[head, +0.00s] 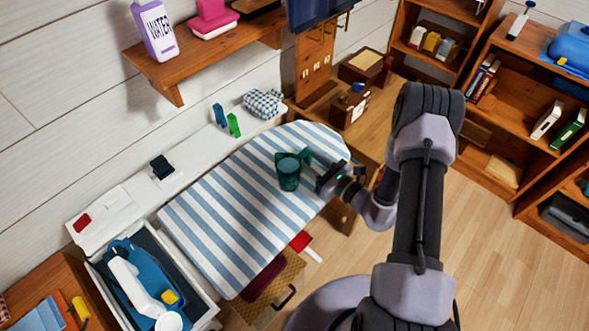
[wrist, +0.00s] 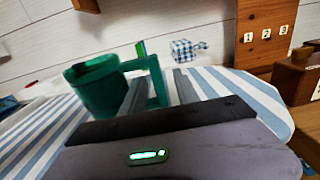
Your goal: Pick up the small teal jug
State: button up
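The small teal jug (head: 289,173) stands upright on the blue-and-white striped ironing board (head: 240,215), near its right end. In the wrist view the jug (wrist: 97,92) is at the left, with its handle (wrist: 158,85) toward the right. My gripper (head: 321,182) is just right of the jug, low over the board. In the wrist view my gripper (wrist: 160,92) has its two grey fingers apart. The upright bar of the handle shows between them, with narrow gaps on both sides. How deep the handle sits between the fingers is unclear.
Behind the board a white ledge (head: 190,150) holds blue and green pegs (head: 233,125) and a checked cloth bundle (head: 263,103). A wooden shelf (head: 200,50) hangs above. Wooden boxes (head: 350,107) stand beyond the board's right end. The board's left part is clear.

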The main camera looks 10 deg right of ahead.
grip_shut()
dwell(1.3)
